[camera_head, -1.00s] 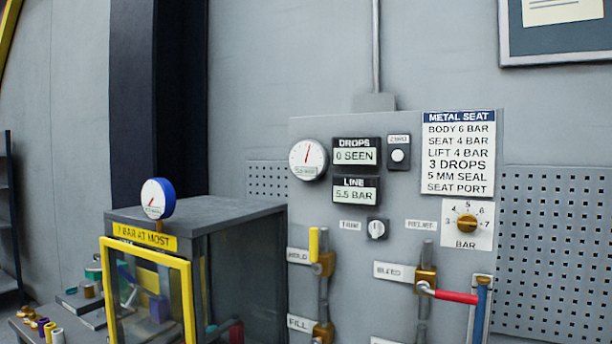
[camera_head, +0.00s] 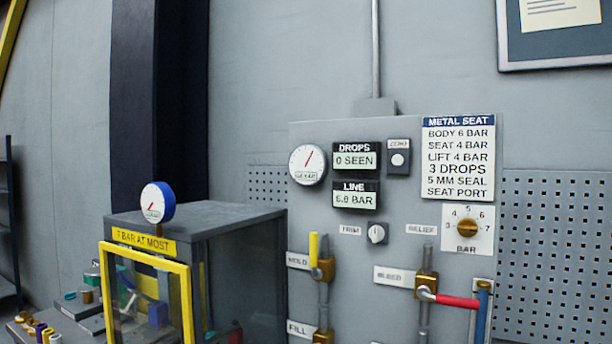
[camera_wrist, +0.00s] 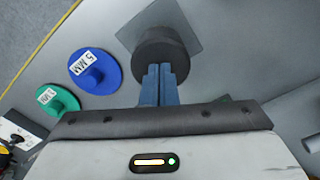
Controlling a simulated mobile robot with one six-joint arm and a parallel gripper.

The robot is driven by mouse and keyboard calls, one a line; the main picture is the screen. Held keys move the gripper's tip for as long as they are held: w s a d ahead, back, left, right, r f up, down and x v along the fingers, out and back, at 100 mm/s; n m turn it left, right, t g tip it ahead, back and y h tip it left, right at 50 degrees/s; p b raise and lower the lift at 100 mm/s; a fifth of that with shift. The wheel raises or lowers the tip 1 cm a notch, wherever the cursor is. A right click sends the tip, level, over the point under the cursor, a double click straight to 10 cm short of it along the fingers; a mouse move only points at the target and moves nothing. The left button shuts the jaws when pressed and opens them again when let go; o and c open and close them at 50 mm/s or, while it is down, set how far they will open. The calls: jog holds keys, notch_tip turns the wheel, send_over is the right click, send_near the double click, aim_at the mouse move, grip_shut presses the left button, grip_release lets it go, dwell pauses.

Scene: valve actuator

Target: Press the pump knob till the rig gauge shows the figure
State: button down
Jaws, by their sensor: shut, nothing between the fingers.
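In the wrist view a dark round knob (camera_wrist: 160,47), which looks like the pump knob, sits on a grey square plate. My gripper (camera_wrist: 159,68) has its blue fingers shut together with nothing between them. The tips overlap the near side of the knob and seem to meet it; contact is hard to confirm. In the head view the rig gauge (camera_head: 307,164) is a white dial with a red needle pointing up and right. The LINE display (camera_head: 354,198) reads about 6 bar, its decimal blurred. My gripper and the knob are not seen in the head view.
A METAL SEAT card (camera_head: 458,157) lists BODY 6 BAR and SEAT 4 BAR. The DROPS display (camera_head: 355,158) reads 0 SEEN. The relief dial (camera_head: 467,227) is below the card. Blue (camera_wrist: 95,71) and green (camera_wrist: 57,99) seal discs lie left of my gripper.

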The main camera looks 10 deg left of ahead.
jog(key=shift+r+p, duration=1.15)
jog(key=shift+r, duration=0.7)
notch_tip(320, 180, up, 5)
jog(key=p, duration=0.3)
jog(key=shift+p, duration=0.4)
jog(key=s+a+r+n+t, duration=0.3)
jog(key=s+a+n, duration=0.6)
jog(key=s+a, duration=0.3)
jog(key=shift+s+r+b, duration=0.4)
jog(key=shift+r, duration=0.3)
